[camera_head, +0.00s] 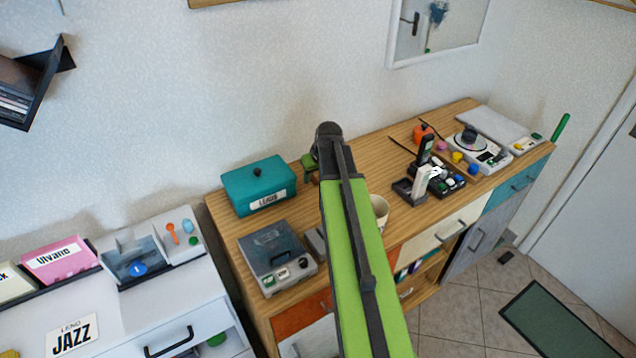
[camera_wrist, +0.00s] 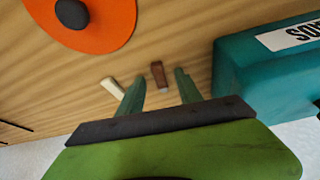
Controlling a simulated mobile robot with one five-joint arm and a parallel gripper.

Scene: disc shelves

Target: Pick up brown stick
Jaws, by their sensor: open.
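The brown stick (camera_wrist: 158,74) is a short reddish-brown piece with a pale near end, on the wooden top in the wrist view. My gripper (camera_wrist: 160,77) has two green fingers, spread apart. The stick shows between the fingertips in the picture, with a gap on both sides; I cannot tell how far beyond the tips it is. In the head view my green arm reaches over the cabinet, and the gripper (camera_head: 309,163) is partly hidden behind its end. I cannot make out the brown stick there.
A cream stick (camera_wrist: 112,87) lies just left of the left finger. An orange disc with a dark knob (camera_wrist: 100,24) is at upper left. A teal box (camera_wrist: 236,75) stands close on the right; the head view shows a teal lidded box (camera_head: 259,186) left of my gripper.

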